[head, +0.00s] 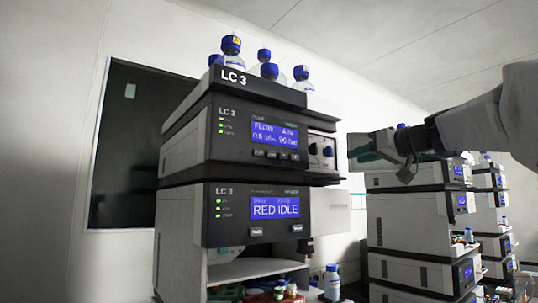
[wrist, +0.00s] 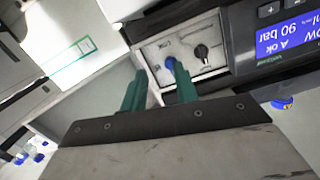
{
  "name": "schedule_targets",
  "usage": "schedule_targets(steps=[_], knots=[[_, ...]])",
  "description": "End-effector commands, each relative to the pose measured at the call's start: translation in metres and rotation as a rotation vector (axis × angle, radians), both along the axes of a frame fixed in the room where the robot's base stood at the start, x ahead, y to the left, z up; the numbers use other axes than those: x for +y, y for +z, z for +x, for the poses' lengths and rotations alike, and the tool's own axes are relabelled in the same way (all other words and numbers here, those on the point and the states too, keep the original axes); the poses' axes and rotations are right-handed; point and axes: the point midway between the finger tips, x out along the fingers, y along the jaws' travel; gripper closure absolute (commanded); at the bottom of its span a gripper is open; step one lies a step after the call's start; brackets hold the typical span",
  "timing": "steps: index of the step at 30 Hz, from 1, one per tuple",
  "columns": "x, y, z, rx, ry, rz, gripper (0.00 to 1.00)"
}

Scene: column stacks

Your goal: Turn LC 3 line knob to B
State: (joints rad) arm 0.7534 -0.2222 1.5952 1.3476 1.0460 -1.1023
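The LC 3 stack (head: 232,140) stands at the middle of the head view. Its upper module has a pale panel (wrist: 184,50) with two knobs, a blue one (wrist: 170,63) and a black one (wrist: 202,52). Both also show small in the head view, the black knob at left (head: 313,148). Which is the line knob I cannot read. My gripper (wrist: 158,72) is open, with two green fingers apart and nothing between them. In the wrist view the right fingertip overlaps the blue knob's lower edge; contact cannot be told. In the head view my gripper (head: 372,152) is right of the panel.
Blue-capped bottles (head: 231,50) stand on top of the stack. The module's display (head: 275,133) shows flow and 90 bar; the lower display (head: 275,209) reads RED IDLE. More stacks (head: 415,215) stand at right. A bottle (head: 332,283) stands low beside the stack.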

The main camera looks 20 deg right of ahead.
Motion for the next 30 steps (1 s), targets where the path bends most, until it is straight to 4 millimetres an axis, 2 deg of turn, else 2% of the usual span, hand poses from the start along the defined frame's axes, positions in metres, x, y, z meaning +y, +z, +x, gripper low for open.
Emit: schedule_targets(steps=[1,3,8,21,30], knots=[[0.005,0.021,-0.002,-0.068,0.008,-0.047,0.7],[0.006,0.031,-0.003,-0.12,0.01,-0.095,0.7],[0.007,0.03,0.004,-0.136,0.014,-0.155,0.7],[0.024,0.029,0.064,-0.134,0.015,-0.155,0.7],[0.027,0.029,0.073,-0.134,0.013,-0.156,0.7]])
